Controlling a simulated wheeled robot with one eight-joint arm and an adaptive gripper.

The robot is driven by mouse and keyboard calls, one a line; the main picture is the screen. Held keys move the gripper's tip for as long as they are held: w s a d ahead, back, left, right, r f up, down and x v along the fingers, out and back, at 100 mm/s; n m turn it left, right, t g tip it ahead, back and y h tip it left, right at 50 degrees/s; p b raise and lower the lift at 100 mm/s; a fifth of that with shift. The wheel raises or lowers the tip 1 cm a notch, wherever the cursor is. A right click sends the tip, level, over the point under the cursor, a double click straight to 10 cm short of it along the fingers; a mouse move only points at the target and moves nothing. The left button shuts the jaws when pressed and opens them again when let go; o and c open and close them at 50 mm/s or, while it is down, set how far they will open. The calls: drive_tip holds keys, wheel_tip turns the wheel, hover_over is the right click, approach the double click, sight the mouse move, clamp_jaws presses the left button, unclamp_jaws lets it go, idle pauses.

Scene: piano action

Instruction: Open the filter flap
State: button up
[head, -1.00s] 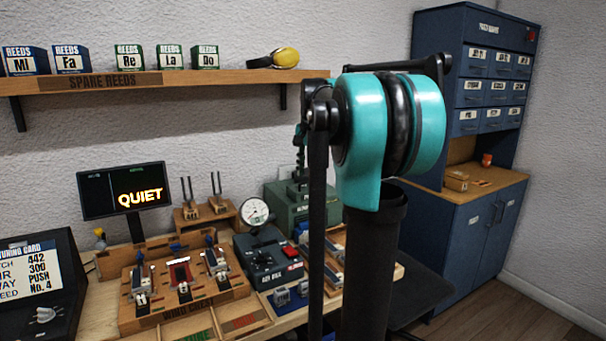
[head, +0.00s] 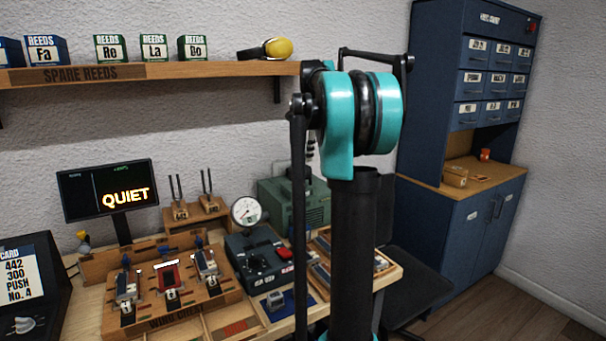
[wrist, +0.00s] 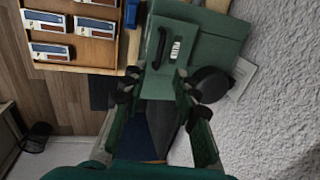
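A green box-shaped machine (head: 272,196) stands at the back of the bench, partly hidden behind my arm in the head view. In the wrist view, the green machine (wrist: 205,42) shows a panel with a black handle (wrist: 159,48) and a small white label (wrist: 175,50). A dark round part (wrist: 211,84) sticks out at its side. I cannot tell for certain which part is the filter flap. My gripper (wrist: 159,95) is open and empty, its two fingers spread below the machine's panel in the picture. My gripper is hidden in the head view.
The wind chest (head: 172,290), dial gauge (head: 246,211) and dark control box (head: 262,258) stand on the bench. A wooden tray (wrist: 75,58) with several labelled reeds lies left of the machine in the wrist view. The wall (wrist: 270,110) is close on the right.

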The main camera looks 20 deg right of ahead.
sight(303, 179)
drive_tip(key=f, duration=0.2)
drive_tip(key=w+f, duration=0.1)
drive_tip(key=f, duration=0.5)
drive_tip(key=shift+w+a+f, duration=0.2)
drive_tip(key=shift+w, duration=0.1)
drive_tip(key=shift+c, duration=0.5)
clamp_jaws()
